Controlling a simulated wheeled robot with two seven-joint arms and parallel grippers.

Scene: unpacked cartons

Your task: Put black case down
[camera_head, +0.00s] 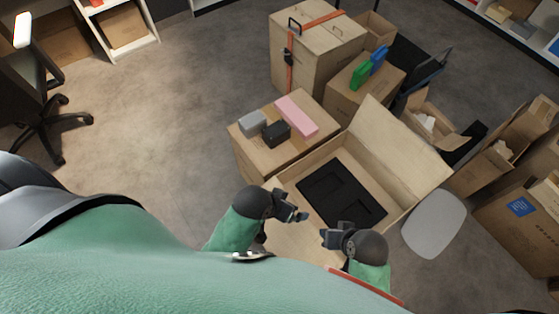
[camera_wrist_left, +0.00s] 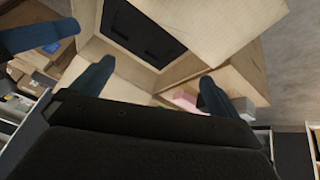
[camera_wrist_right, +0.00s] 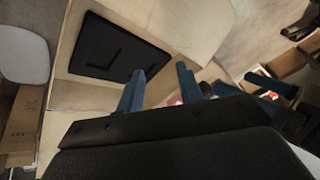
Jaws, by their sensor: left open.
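A small black case (camera_head: 276,132) lies on top of a closed carton (camera_head: 250,160), beside a grey box and a pink box. A flat black insert (camera_head: 340,193) with recesses lies inside a large open carton (camera_head: 403,155); it also shows in the left wrist view (camera_wrist_left: 140,32) and the right wrist view (camera_wrist_right: 112,48). My left gripper (camera_head: 297,214) is open and empty over the near side of the open carton. My right gripper (camera_head: 325,238) is over the same side, to the right. Its fingers (camera_wrist_right: 160,88) stand a little apart with nothing visible between them.
The grey box (camera_head: 253,122) and pink box (camera_head: 297,116) share the carton top with the case. Taller cartons stand behind, one with an orange strap (camera_head: 289,60). A pale grey rounded panel (camera_head: 434,224) is right of the open carton.

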